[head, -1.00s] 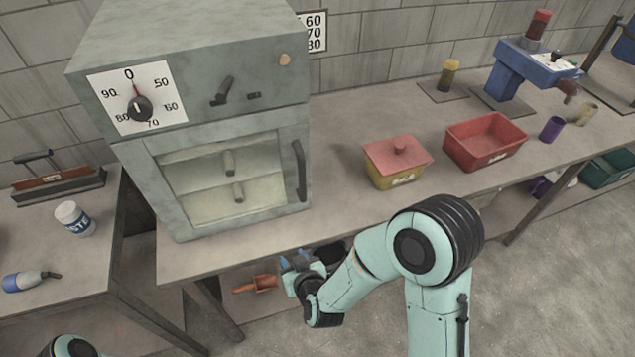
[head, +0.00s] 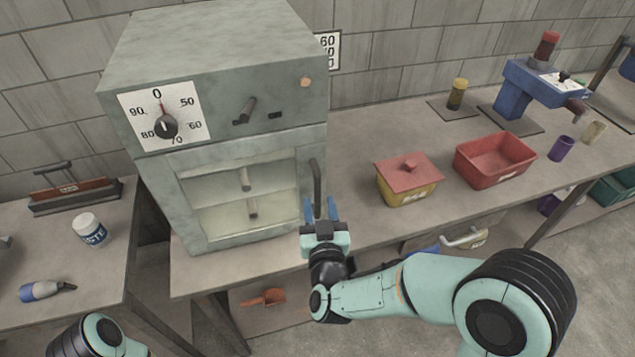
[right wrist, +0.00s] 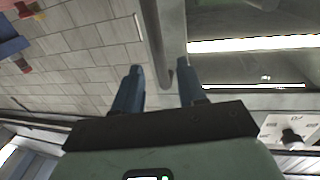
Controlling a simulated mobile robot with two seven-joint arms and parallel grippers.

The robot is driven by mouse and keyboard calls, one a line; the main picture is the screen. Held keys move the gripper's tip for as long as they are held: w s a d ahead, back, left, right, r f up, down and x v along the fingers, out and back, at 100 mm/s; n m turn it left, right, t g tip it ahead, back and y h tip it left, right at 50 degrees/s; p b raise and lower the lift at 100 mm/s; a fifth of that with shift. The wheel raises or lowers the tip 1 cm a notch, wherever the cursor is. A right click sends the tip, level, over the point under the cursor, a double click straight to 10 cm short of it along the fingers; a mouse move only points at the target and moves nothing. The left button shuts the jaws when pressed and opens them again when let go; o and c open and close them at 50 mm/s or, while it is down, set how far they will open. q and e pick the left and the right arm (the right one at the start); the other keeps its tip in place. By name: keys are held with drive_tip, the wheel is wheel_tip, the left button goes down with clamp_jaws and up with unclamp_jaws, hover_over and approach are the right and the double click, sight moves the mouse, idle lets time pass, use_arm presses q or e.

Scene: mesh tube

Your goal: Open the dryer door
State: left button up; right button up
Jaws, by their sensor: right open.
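The dryer (head: 215,50) is a grey-green box on the bench, with a numbered dial on its upper front. Its door (head: 235,154) looks shut and has a window showing a shelf and pale rolls inside. The dark upright door handle (head: 315,180) is on the door's right side. My right gripper (head: 320,208) is open at the handle's lower end, its blue fingers pointing up toward it. In the right wrist view the handle (right wrist: 153,38) runs down toward the gap between the open fingers (right wrist: 160,80); contact cannot be told. My left gripper is out of view.
A yellow box with a red lid (head: 408,180) and a red bin (head: 495,160) stand right of the dryer. A blue machine (head: 525,90) is farther right. A side table holds a white jar (head: 90,230). An orange scoop (head: 263,298) lies below the bench.

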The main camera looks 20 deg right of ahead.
sight(318, 192)
drive_tip(key=w, duration=0.3)
drive_tip(key=w+d+p, duration=0.1)
drive_tip(key=w, duration=0.1)
drive_tip(key=shift+w, duration=0.3)
clamp_jaws()
